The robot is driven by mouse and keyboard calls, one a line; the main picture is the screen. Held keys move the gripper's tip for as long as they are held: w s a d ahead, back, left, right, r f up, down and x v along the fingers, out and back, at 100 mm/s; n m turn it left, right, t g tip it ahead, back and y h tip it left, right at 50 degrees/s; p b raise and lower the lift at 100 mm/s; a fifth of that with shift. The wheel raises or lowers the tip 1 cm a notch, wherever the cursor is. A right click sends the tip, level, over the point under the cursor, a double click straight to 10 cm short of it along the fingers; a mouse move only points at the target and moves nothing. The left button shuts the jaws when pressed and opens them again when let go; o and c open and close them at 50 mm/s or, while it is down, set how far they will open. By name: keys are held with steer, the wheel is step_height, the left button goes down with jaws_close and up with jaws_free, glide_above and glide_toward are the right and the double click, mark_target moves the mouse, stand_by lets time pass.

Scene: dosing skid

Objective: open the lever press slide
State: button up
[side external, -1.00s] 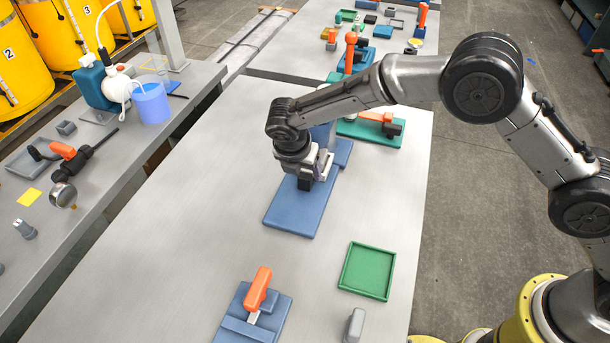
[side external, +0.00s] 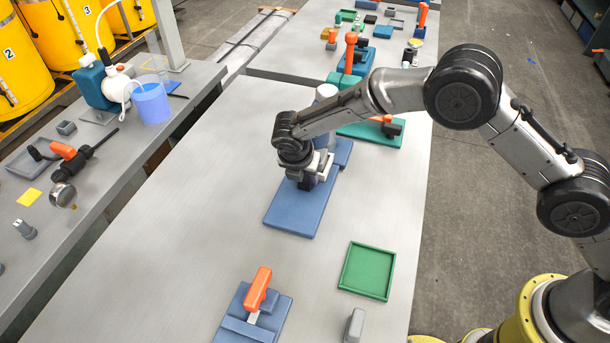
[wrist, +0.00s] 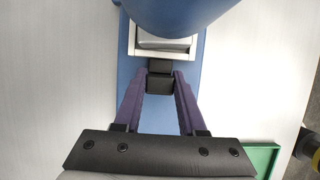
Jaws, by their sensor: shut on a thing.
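The lever press has a blue base plate (side external: 288,215) on the grey table, with its upright body mostly hidden behind my wrist in the side view. The wrist view shows the base (wrist: 157,113), a rounded blue part at the top, and a pale frame (wrist: 131,40) around a grey slide piece (wrist: 165,43). A black block (wrist: 160,84) sticks out from the frame toward my gripper. My gripper (wrist: 160,80) is shut on this black block, with one purple finger on each side. In the side view my gripper (side external: 307,183) is low over the base; its fingertips are hard to see.
A green tray (side external: 367,271) lies to the right, nearer the camera. A blue fixture with an orange handle (side external: 258,290) stands at the front. A teal fixture (side external: 385,135) is behind the press. The table left of the press is clear.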

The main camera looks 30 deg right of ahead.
jaws_close()
stand_by(0.8)
steer(key=s+a, duration=0.6)
steer(key=shift+s+a, duration=0.2)
steer(key=o, duration=1)
jaws_free()
steer(key=shift+r, duration=0.15)
